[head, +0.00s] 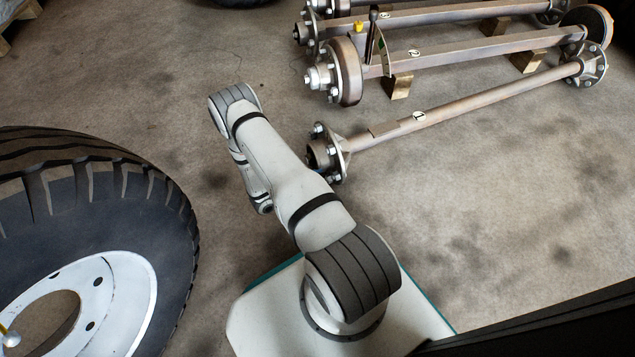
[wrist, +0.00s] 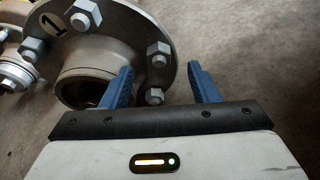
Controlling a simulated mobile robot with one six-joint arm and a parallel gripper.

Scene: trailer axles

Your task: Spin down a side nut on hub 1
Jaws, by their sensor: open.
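Hub 1 (wrist: 115,50) fills the upper left of the wrist view, a grey flange marked "1" with several hex nuts around its rim. My gripper (wrist: 165,75) is open, its two blue fingers on the hub's right side. One side nut (wrist: 159,53) shows beyond the fingertips, between their lines. A lower nut (wrist: 155,96) sits between the fingers, nearer the left one. The left finger overlaps the hub's lower edge in the picture; I cannot tell whether it touches. In the head view, hub 1 (head: 342,150) is at the near end of the front axle; my arm mostly hides my gripper there.
The front axle (head: 460,100) runs back to the right. Another axle with a drum (head: 350,72) lies behind it on wood blocks (head: 397,86). A large tyre (head: 165,215) lies at the left. Floor right of the front axle is clear.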

